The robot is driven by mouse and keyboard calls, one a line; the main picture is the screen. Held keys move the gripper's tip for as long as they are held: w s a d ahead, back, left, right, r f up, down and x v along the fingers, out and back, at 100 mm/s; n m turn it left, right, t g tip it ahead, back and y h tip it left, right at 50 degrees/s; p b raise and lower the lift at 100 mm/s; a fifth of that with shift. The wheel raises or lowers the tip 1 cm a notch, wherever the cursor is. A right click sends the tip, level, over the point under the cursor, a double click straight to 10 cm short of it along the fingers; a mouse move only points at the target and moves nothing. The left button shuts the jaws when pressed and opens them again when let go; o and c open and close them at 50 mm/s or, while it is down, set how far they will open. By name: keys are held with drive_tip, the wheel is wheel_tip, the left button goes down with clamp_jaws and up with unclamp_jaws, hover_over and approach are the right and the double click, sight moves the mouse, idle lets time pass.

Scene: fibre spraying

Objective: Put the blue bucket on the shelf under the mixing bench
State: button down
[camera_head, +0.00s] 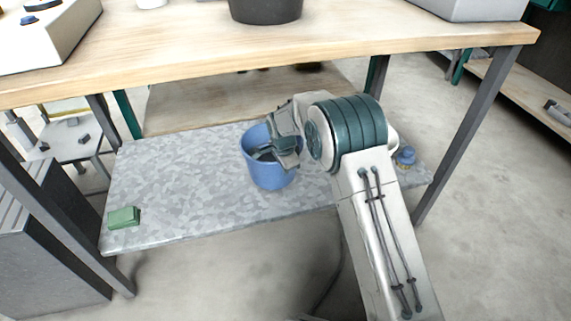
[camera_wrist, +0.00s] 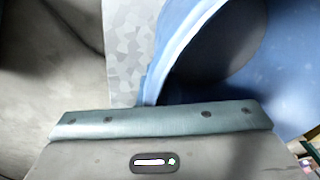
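The blue bucket (camera_head: 262,175) is upright at the middle of the grey speckled shelf (camera_head: 185,185) under the mixing bench (camera_head: 330,38). Its base appears to be on the shelf, though a small gap cannot be ruled out. My gripper (camera_head: 287,150) is at the bucket's right rim, with its end over the opening. In the wrist view the bucket's rim and hollow inside (camera_wrist: 215,60) fill the right, close against a teal gripper edge (camera_wrist: 160,120). The fingertips are hidden, so their grip on the rim cannot be told.
A green block (camera_head: 124,217) lies at the shelf's front left. A small blue object (camera_head: 405,156) sits at its right, behind my arm. Bench legs (camera_head: 465,135) bound the shelf. A dark pot (camera_head: 265,10) stands on the bench. The shelf left of the bucket is mostly clear.

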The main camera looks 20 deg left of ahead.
drive_tip(key=shift+w+f+b, duration=0.1)
drive_tip(key=shift+f+b, duration=0.85)
drive_tip(key=shift+f, duration=0.85)
drive_tip(key=shift+f, duration=0.2)
drive_tip(key=c, duration=1.6)
unclamp_jaws()
drive_tip(key=shift+c, duration=0.2)
wheel_tip(320, 180, up, 12)
drive_tip(key=s+p, duration=0.2)
drive_tip(key=p, duration=0.2)
drive_tip(key=shift+d, duration=0.15)
